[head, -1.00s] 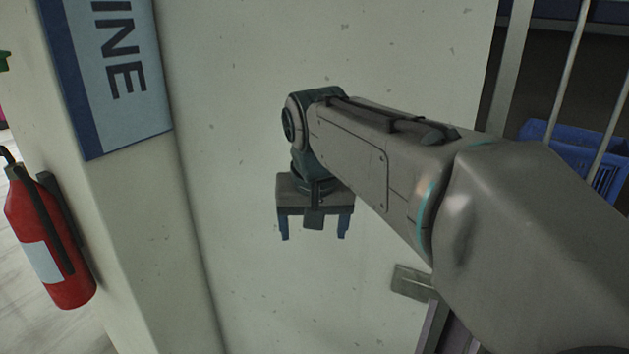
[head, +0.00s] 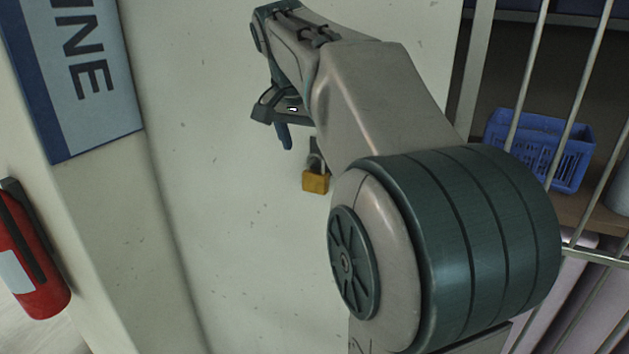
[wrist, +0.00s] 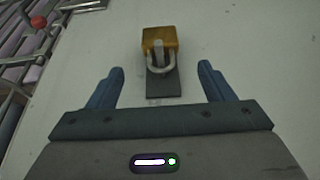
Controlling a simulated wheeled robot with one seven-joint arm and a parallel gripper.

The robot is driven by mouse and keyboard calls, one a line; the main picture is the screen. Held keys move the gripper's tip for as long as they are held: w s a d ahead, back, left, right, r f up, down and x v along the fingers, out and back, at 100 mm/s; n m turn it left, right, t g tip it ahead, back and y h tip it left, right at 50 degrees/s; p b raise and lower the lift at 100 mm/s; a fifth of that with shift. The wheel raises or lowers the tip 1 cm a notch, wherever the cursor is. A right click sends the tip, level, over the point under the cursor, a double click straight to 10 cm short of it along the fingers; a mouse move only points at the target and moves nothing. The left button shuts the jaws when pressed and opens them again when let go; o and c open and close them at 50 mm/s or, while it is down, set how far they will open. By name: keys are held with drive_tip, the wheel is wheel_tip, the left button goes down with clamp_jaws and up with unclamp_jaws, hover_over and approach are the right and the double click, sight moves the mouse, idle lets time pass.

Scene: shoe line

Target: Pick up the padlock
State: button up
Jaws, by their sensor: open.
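A brass padlock with a grey shackle (head: 316,182) hangs against the pale wall, to the right of and below my gripper (head: 284,135) in the head view. In the wrist view the padlock (wrist: 160,41) hangs on a peg over a dark plate (wrist: 164,86). My gripper (wrist: 161,85) is open and empty, its two blue fingers apart. The padlock lies beyond the fingertips, roughly centred between them, and nothing touches it. In the head view my arm hides one finger.
A blue basket (head: 540,148) stands on a shelf behind metal bars (head: 575,110) at the right. A red fire extinguisher (head: 35,262) and a blue sign (head: 75,78) are at the left. The wall left of the padlock is clear.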

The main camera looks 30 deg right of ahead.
sight(312, 160)
drive_tip(key=shift+p+x, duration=0.5)
drive_tip(key=shift+x, duration=3.3)
drive_tip(key=c, duration=1.2)
